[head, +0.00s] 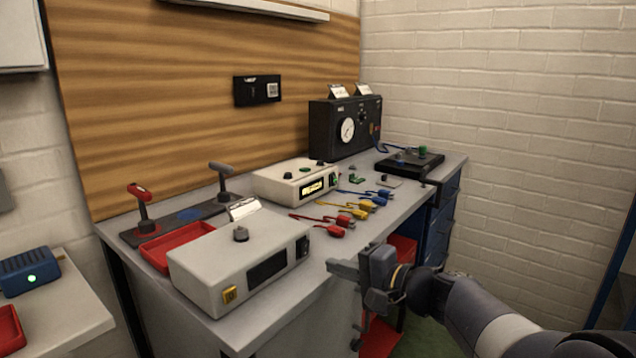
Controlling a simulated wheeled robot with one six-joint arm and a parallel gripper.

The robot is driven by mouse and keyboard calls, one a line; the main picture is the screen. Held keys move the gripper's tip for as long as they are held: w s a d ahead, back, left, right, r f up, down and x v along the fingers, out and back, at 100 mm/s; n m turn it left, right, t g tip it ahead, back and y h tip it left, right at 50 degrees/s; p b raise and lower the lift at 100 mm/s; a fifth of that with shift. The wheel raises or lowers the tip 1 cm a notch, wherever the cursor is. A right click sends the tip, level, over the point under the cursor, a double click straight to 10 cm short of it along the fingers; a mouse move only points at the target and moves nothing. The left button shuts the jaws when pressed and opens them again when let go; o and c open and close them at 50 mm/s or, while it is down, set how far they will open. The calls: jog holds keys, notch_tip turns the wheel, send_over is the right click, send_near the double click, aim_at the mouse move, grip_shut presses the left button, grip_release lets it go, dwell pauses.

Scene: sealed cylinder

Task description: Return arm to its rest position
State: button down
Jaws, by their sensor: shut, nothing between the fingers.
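My gripper (343,268) is at the end of my grey arm, which reaches in from the lower right. The gripper is shut and empty. It is in front of the workbench's front edge, to the right of the white box with a dark display (240,262). From this view I cannot tell how far it is from the bench edge. No sealed cylinder can be made out.
The grey workbench (385,222) holds red, yellow and blue cables (345,212), a lit-display box (297,180), a black gauge unit (345,127), a red tray (160,255) and two levers. A red object (402,248) is below the bench. A brick wall stands right.

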jog(key=shift+v, duration=1.05)
jog(key=shift+a+r, duration=0.1)
